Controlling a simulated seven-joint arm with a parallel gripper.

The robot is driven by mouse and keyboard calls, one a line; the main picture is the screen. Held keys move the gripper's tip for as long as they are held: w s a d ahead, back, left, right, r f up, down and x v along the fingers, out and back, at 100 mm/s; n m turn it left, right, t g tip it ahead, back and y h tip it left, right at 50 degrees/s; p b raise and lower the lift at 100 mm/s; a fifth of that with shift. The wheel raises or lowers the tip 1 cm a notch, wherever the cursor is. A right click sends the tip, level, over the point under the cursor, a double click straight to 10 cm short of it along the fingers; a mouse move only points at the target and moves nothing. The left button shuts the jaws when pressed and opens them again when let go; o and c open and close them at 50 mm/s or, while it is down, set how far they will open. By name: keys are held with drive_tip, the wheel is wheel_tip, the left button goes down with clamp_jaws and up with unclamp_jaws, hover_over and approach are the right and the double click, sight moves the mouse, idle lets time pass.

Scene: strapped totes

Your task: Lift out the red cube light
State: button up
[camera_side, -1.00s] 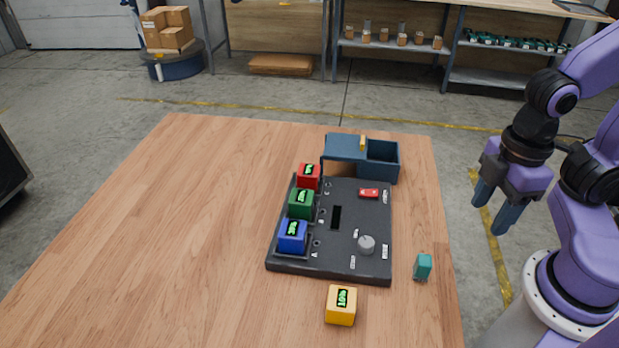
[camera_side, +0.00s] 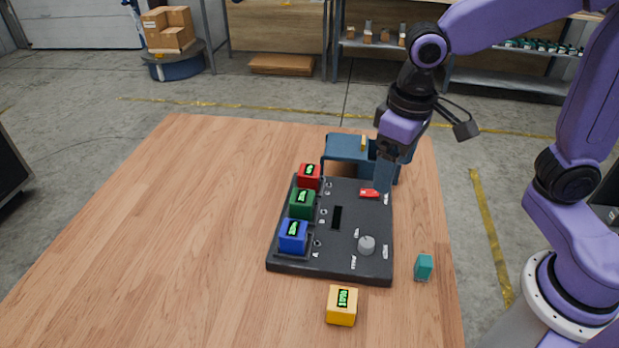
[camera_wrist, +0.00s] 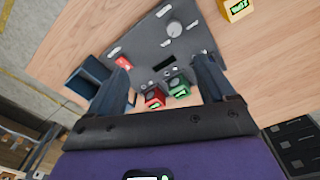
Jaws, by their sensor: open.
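The red cube light (camera_side: 309,176) sits at the far end of a row on the left edge of the dark panel (camera_side: 340,262), its green display lit. It also shows in the wrist view (camera_wrist: 154,97), between my fingers in the picture. The green cube (camera_side: 302,204) and blue cube (camera_side: 293,236) sit in the same row, nearer the camera. My gripper (camera_side: 384,185) is open and empty. It hangs over the panel's far right part, to the right of the red cube and apart from it.
A blue open box (camera_side: 345,149) stands behind the panel, close to my gripper. A red switch (camera_side: 369,193) and a grey knob (camera_side: 366,245) stick up from the panel. A yellow cube (camera_side: 341,306) and a teal block (camera_side: 423,266) stand on the table (camera_side: 170,230), whose left side is clear.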

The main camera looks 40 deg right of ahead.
drive_tip(key=w+a+m, duration=0.3)
drive_tip(key=w+m, duration=0.3)
drive_tip(key=w, duration=0.5)
drive_tip(key=m+h, duration=0.1)
drive_tip(key=m, duration=0.6)
approach(309, 170)
drive_tip(key=f, duration=0.7)
drive_tip(key=d+f, duration=0.1)
drive_tip(key=f, duration=0.3)
drive_tip(key=shift+w+f, duration=0.15)
drive_tip(key=shift+w, duration=0.15)
drive_tip(key=shift+c, duration=0.3)
drive_tip(key=c, duration=1.2)
drive_tip(key=shift+o, duration=0.2)
